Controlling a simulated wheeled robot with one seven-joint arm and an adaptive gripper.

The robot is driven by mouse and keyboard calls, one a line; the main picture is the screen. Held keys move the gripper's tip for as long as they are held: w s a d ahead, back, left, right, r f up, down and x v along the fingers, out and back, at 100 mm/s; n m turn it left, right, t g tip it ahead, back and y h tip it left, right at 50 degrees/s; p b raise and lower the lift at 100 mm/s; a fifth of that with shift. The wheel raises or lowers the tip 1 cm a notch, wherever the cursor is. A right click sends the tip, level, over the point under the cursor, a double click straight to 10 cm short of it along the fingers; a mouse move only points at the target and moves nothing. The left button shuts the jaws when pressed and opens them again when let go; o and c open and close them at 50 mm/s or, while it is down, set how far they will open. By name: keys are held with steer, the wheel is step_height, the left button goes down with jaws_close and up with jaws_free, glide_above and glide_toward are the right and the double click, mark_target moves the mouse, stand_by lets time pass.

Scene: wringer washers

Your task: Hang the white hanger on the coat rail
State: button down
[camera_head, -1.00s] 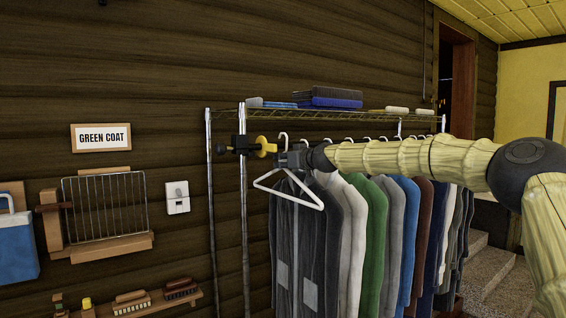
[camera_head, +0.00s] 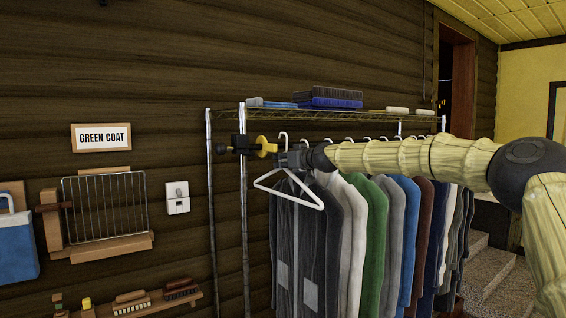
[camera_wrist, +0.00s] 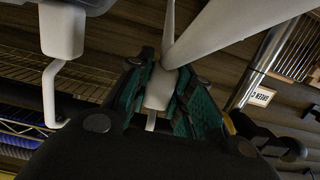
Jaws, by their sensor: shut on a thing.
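The white hanger (camera_head: 310,203) is empty and shows below my gripper in the head view. My gripper (camera_head: 284,160) is at the left end of the row of coats. In the wrist view my gripper (camera_wrist: 157,95) is shut on the hanger (camera_wrist: 220,35), with its green-padded fingers around the hanger's neck. The hanger's arms hang in front of the dark garment bag. The coat rail runs under the wire shelf (camera_head: 300,113) and is mostly hidden by my arm. The hook's contact with the rail is not clear.
Several coats hang to the right, among them a green coat (camera_head: 374,235); a dark garment bag (camera_head: 300,250) is behind the hanger. A black and yellow clamp (camera_head: 256,147) sits by the left rack post (camera_head: 244,220). Folded cloths (camera_head: 330,97) lie on the shelf.

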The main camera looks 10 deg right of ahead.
steer(key=shift+f+b, duration=1.25)
steer(key=shift+f, duration=0.1)
stand_by(1.3)
steer(key=c, duration=1.2)
jaws_free()
